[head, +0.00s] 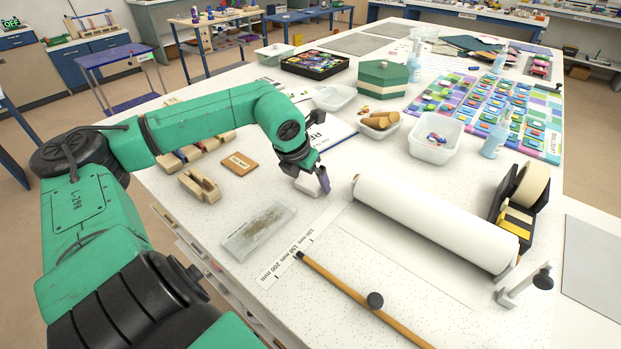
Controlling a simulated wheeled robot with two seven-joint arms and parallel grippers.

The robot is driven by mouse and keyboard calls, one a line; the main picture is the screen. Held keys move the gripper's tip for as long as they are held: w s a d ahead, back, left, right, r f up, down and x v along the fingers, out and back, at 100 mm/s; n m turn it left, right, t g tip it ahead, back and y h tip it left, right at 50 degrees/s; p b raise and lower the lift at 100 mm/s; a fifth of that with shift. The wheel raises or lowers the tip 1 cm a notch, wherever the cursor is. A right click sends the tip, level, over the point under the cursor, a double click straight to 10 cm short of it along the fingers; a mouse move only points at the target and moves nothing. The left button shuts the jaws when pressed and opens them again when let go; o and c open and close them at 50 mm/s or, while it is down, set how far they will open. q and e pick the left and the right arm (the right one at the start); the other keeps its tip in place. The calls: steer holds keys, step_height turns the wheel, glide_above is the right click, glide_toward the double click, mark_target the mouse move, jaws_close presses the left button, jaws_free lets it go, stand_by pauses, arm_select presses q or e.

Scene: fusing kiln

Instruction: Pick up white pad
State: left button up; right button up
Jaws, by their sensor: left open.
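A small white pad (307,186) lies on the white speckled worktable (345,290), near its middle. My left gripper (311,180) is right at the pad, reaching down from above with its jaws open. One grey fingertip shows at the pad's right side; the other finger is hard to make out. Part of the pad is hidden by the gripper, and I cannot tell whether the fingers touch it. My right gripper is not in view.
A white paper roll (435,222) lies right of the gripper, with a tape dispenser (520,205) beyond. A clear flat case (258,231) and wooden stick (360,300) lie in front. White tubs (436,138), a green box (383,79) and wooden blocks (199,186) stand around.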

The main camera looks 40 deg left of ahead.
mark_target(310, 182)
arm_select(q)
steer(key=c, duration=1.1)
steer(key=shift+c, duration=0.3)
step_height(310, 182, up, 20)
steer(key=p, duration=0.7)
